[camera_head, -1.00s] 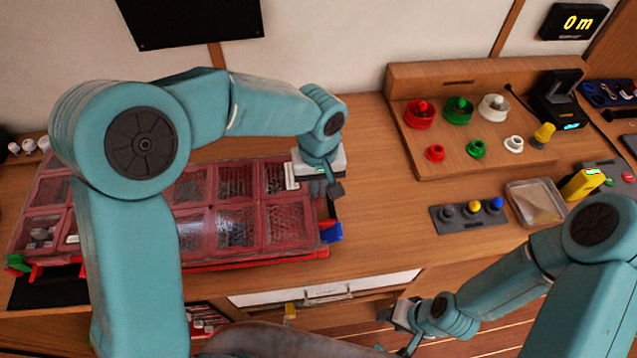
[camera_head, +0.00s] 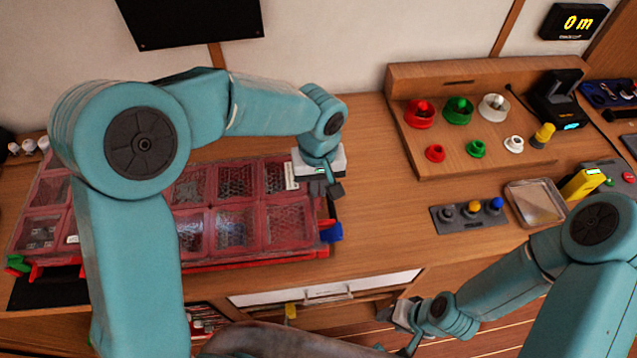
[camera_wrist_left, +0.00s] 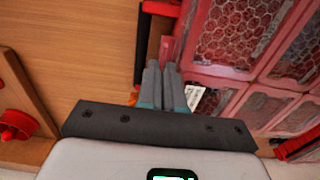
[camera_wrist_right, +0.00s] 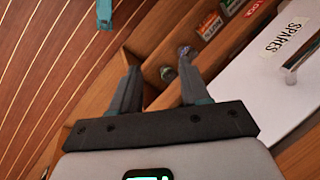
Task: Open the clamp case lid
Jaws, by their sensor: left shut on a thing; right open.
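The clamp case (camera_head: 290,252) is a wide red case at the left of the bench. Its reddish see-through lid (camera_head: 236,201) lies flat and closed over several compartments. The lid's honeycomb-like panels also show in the left wrist view (camera_wrist_left: 225,40). My left gripper (camera_head: 328,189) is at the lid's right edge, its fingers pointing down. In the left wrist view its fingers are close together on a pinkish lid tab (camera_wrist_left: 168,46), mostly hidden between them. My right gripper (camera_wrist_right: 157,82) is open and empty near the bench front. My left arm hides the case's left-middle part.
A blue piece (camera_head: 331,232) sits at the case's front right corner, a green one (camera_head: 17,263) at the left. A wooden peg board (camera_head: 470,130) stands at the back right. Below the bench front is a white drawer (camera_wrist_right: 280,70) labelled SPARES. The bench between is clear.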

